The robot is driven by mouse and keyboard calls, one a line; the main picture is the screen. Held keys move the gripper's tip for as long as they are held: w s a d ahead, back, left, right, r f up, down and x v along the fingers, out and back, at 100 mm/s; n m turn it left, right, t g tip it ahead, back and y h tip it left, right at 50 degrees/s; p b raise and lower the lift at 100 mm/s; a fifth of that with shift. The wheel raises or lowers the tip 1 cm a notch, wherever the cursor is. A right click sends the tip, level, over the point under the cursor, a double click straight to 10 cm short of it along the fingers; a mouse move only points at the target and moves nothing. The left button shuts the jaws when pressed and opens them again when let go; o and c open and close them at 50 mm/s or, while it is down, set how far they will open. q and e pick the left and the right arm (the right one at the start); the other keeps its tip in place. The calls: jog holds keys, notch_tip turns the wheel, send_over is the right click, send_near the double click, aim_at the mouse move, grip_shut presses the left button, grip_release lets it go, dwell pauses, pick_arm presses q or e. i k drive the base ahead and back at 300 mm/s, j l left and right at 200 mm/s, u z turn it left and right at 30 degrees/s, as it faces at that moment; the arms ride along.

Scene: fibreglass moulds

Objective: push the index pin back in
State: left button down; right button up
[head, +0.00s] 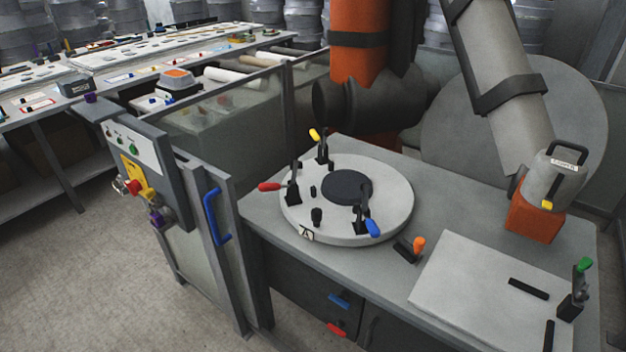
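A pale round plate (390,222) lies on the grey bench, with a dark disc (346,186) at its middle and a label reading A on its front edge. A small black fitting with an orange knob (419,243) sits on the bench just right of the plate; it may be the index pin. It leans up to the right and looks apart from the plate's rim. I cannot tell whether any pin is in or out. Neither of my grippers is in view.
Clamps with red (269,187), yellow (315,134) and blue (372,228) handles stand around the plate. A flat pale board (470,285) and a green-handled clamp (584,265) are at right. A large machine arm (510,90) hangs over the bench. A control box (145,165) stands left.

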aim_at(420, 243)
jog(key=z, duration=1.8)
jog(key=i+l, duration=0.1)
jog(key=i, duration=0.35)
